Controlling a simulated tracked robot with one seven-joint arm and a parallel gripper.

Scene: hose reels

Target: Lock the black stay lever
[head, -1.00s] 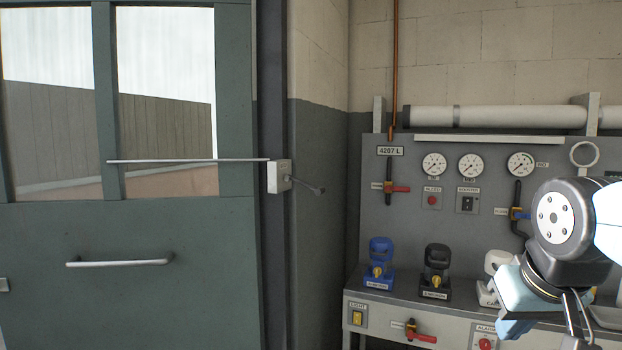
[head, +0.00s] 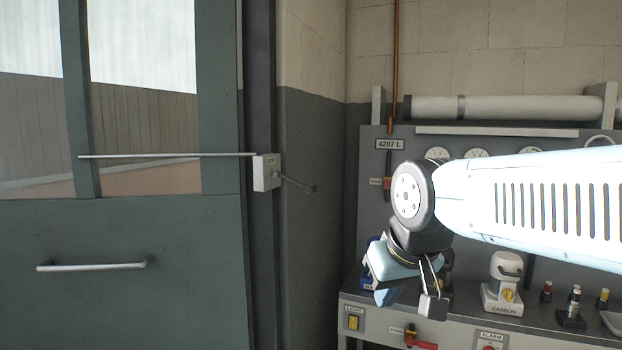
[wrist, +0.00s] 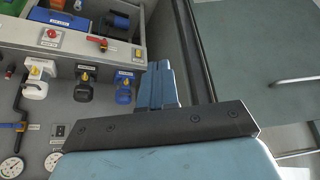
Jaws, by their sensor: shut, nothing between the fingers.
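A dark lever with a rounded knob (head: 299,184) sticks out to the right from a small pale box (head: 266,172) on the door frame. I take it for the stay lever, as a thin rod (head: 165,155) runs from the box across the green door. My gripper (head: 386,296) is shut and empty, pointing down, to the right of the lever and below it, well apart from it. In the wrist view, the blue fingers (wrist: 160,82) are together. The lever cannot be made out there.
A grey panel bench on the right carries a black device (wrist: 84,90), a blue device (wrist: 123,90) and a white device (head: 503,282). My forearm covers part of the gauges. The door (head: 120,245) has a horizontal handle (head: 92,266). Space before the lever is clear.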

